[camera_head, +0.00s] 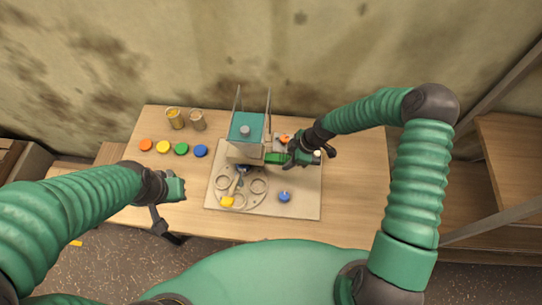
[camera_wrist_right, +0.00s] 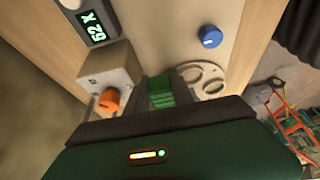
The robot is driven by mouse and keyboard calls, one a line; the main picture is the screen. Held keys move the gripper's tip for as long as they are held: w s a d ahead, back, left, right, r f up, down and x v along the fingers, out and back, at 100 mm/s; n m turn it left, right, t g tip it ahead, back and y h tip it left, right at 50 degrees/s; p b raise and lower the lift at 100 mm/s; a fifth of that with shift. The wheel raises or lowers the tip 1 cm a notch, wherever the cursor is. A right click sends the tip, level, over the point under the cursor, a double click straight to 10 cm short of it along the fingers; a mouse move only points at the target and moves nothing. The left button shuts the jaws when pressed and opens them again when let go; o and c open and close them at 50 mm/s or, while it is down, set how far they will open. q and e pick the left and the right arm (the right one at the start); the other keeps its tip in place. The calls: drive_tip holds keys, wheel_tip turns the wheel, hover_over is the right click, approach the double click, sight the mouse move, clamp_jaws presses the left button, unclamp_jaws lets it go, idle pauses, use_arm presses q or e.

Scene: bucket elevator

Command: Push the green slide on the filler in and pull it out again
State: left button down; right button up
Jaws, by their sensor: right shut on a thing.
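The filler (camera_head: 246,128) is a box with a teal top and upright posts, standing at the back of a pale board. The green slide (camera_head: 275,157) sticks out of the filler's right side, low down. My right gripper (camera_head: 289,158) is at the slide's outer end and is shut on it. In the right wrist view the green slide (camera_wrist_right: 160,92) shows between the fingers. The slide's inner end is hidden. My left gripper (camera_head: 178,188) hangs over the table's left front part, away from the filler. Its fingers are too small to tell open from shut.
A round plate with rings (camera_head: 258,186) lies in front of the filler, with a yellow piece on it. A blue knob (camera_head: 284,196) is at the board's front right. An orange knob (camera_wrist_right: 109,99) and a display (camera_wrist_right: 95,27) are near the right gripper. Coloured discs (camera_head: 163,147) and two cups (camera_head: 176,118) stand left.

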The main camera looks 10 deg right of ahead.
sight(280, 157)
drive_tip(key=shift+w+a+r, duration=0.1)
drive_tip(key=shift+w+a, duration=0.05)
drive_tip(key=shift+a, duration=0.1)
drive_tip(key=shift+w+a, duration=0.15)
drive_tip(key=shift+a, duration=0.1)
drive_tip(key=shift+w+a+b, duration=0.2)
drive_tip(key=shift+a+b, duration=0.2)
drive_tip(key=shift+a, duration=0.3)
drive_tip(key=shift+w+a, duration=0.1)
drive_tip(key=shift+a, duration=0.4)
drive_tip(key=shift+d, duration=0.6)
drive_tip(key=o, duration=0.9)
drive_tip(key=shift+a, duration=0.15)
use_arm(q)
drive_tip(key=shift+f, duration=0.35)
use_arm(e)
drive_tip(key=shift+o, duration=0.2)
